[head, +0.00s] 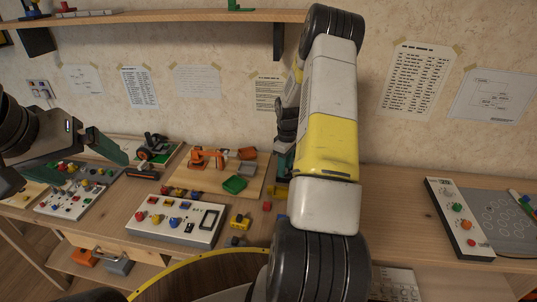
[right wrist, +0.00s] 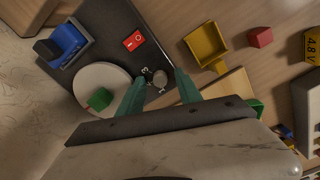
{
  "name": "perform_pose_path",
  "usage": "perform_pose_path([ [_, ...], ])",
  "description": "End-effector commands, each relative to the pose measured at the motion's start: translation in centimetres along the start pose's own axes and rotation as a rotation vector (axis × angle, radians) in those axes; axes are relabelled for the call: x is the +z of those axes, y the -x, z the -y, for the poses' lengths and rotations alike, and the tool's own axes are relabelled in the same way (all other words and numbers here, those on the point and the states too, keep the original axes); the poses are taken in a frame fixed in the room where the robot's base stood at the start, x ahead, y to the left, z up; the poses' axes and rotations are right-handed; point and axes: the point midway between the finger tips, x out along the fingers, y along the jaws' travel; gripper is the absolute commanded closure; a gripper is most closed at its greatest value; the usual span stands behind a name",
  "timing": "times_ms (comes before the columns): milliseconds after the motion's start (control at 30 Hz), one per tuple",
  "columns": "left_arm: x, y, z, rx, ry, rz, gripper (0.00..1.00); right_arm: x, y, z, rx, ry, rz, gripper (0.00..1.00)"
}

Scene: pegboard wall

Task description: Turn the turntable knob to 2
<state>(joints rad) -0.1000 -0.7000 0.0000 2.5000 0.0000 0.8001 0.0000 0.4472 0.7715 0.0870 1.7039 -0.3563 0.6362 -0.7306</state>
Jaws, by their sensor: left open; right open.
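The turntable is a dark board (right wrist: 105,25) in the right wrist view, with a pale round disc (right wrist: 92,82) carrying a green block (right wrist: 99,99). Its small grey knob (right wrist: 160,77) has printed numbers around it; its pointer setting is too small to tell. My right gripper (right wrist: 161,74) is open, with its teal fingers on either side of the knob; I cannot tell whether they touch it. In the head view my right arm mostly hides the turntable. My left gripper (head: 101,171) is open above the left side of the table, apart from the turntable.
On the turntable board are a red switch (right wrist: 134,40) and a blue part (right wrist: 66,43). A yellow bin (right wrist: 206,46) and a red cube (right wrist: 260,37) lie beside it. A white control panel (head: 160,221) and an orange robot-arm model (head: 207,157) stand left of my right arm.

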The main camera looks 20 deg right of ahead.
Motion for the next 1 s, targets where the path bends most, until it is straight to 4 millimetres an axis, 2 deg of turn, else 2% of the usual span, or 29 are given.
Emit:
perform_pose_path([
  [33,0.0,0.0,0.0,0.0,0.0,0.0,0.02,0.0,0.02,-0.01,0.0,0.0,0.0,0.64],
  [200,0.0,0.0,0.0,0.0,0.0,0.0,0.02,0.0,0.02,-0.01,0.0,0.0,0.0,0.98],
  [233,0.0,0.0,0.0,0.0,0.0,0.0,0.02,0.0,0.03,-0.01,0.0,0.0,0.0,1.0],
  [667,0.0,0.0,0.0,0.0,0.0,0.0,0.02,0.02,0.04,-0.05,0.001,-0.054,0.001,1.0],
  [1000,0.0,0.0,0.0,0.0,0.0,0.0,0.02,-0.01,0.03,-0.02,0.001,-0.298,0.001,1.0],
])
